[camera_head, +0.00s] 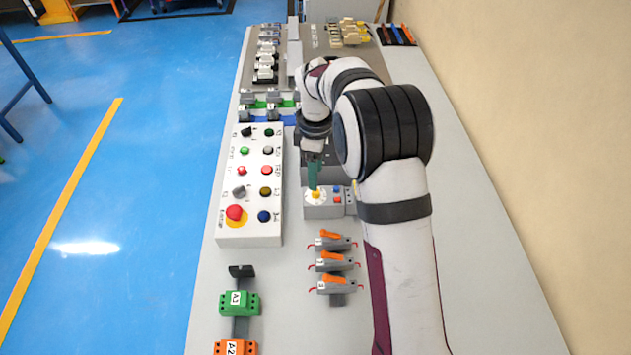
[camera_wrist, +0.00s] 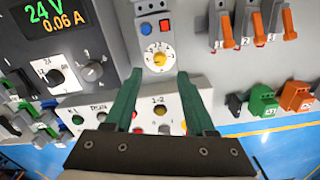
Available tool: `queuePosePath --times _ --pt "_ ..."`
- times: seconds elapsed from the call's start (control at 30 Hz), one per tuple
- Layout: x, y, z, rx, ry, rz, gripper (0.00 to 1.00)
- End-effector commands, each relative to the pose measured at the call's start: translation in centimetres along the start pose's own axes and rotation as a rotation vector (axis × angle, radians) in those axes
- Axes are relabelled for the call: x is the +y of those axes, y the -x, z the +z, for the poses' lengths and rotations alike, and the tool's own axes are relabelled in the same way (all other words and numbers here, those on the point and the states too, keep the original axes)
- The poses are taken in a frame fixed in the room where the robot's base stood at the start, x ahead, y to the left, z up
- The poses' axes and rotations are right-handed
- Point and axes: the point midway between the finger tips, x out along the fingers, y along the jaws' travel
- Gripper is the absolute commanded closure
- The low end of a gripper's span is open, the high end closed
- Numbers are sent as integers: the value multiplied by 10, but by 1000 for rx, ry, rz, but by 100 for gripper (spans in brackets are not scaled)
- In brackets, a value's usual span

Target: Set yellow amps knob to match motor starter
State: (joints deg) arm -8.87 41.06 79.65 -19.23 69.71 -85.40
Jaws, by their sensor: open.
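The yellow amps knob (camera_wrist: 160,57) sits on a round white dial on the front of a grey motor starter (camera_wrist: 148,7), which also carries a blue and a red button. The dial markings are too small to read. In the head view the knob (camera_head: 316,194) faces up on the grey unit (camera_head: 337,211). My gripper (camera_wrist: 160,74) is open, its two green fingers apart and empty. In the wrist view the knob lies just beyond the fingertips, roughly centred between them. In the head view my gripper (camera_head: 314,180) is right at the knob; contact cannot be told.
A white control box (camera_head: 253,180) with several buttons and a red emergency stop stands left of the knob. Orange-lever switches (camera_head: 332,262) lie in front. A power supply display (camera_wrist: 50,15) reads 24 V and 0.06 A. Green and orange terminals (camera_head: 239,302) sit front left.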

Motion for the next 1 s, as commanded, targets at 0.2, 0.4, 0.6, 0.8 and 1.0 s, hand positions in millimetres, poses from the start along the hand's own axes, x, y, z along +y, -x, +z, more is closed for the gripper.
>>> queuePosePath --times 0.2,0.4,0.6,0.8,1.0 --pt "-1 -45 0 0 -1 -2 45" --pt "0 -58 0 0 -2 -1 45" --pt "0 -58 0 1 -2 0 45" --pt "0 -58 0 1 -2 0 74" --pt "0 -57 0 1 -2 0 100"
